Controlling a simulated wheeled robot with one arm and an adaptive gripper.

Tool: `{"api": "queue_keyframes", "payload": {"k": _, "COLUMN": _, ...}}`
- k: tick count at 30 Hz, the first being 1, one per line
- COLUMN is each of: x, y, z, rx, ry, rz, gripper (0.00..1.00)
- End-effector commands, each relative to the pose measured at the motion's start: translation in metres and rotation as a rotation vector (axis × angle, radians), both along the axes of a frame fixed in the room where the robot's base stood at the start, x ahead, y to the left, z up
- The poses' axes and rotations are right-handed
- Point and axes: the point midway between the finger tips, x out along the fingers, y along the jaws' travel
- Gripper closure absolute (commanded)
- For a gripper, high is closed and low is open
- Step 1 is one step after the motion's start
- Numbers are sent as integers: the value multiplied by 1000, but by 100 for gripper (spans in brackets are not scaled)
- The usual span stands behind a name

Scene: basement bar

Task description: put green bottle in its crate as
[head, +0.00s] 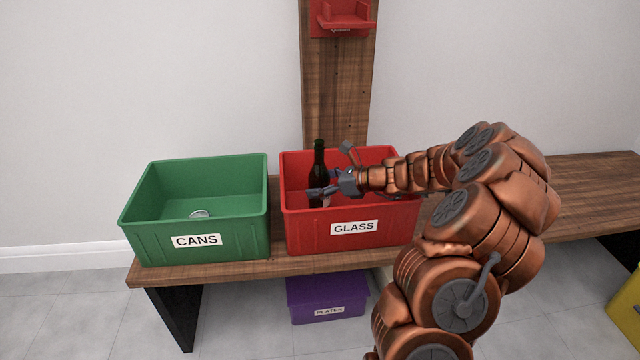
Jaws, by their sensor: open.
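A dark green bottle (319,161) stands upright inside the red crate (305,234) labelled GLASS. Its neck rises above the crate's rim, and its lower part is hidden by the crate's front wall. My gripper (328,170) is over the red crate, reaching in from the right. Its fingers are spread open beside the bottle, one nearer the front and one farther back. I cannot tell whether a finger touches the bottle.
A green crate (140,240) labelled CANS stands left on the wooden bench (210,268), with a can (200,214) inside. A purple crate (327,300) is below. A red holder (343,18) hangs on the wooden post (338,95). A yellow container (626,308) is at far right.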

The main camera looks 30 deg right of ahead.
Motion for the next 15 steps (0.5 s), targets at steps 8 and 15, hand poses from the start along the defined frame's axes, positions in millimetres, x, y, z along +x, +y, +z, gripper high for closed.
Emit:
{"api": "queue_keyframes", "payload": {"k": 8, "x": 0, "y": -1, "z": 5, "rx": -1, "ry": -1, "rz": -1, "gripper": 15}}
{"api": "queue_keyframes", "payload": {"k": 15, "x": -26, "y": -20, "z": 31, "rx": 1, "ry": 0, "rz": -6, "gripper": 15}}
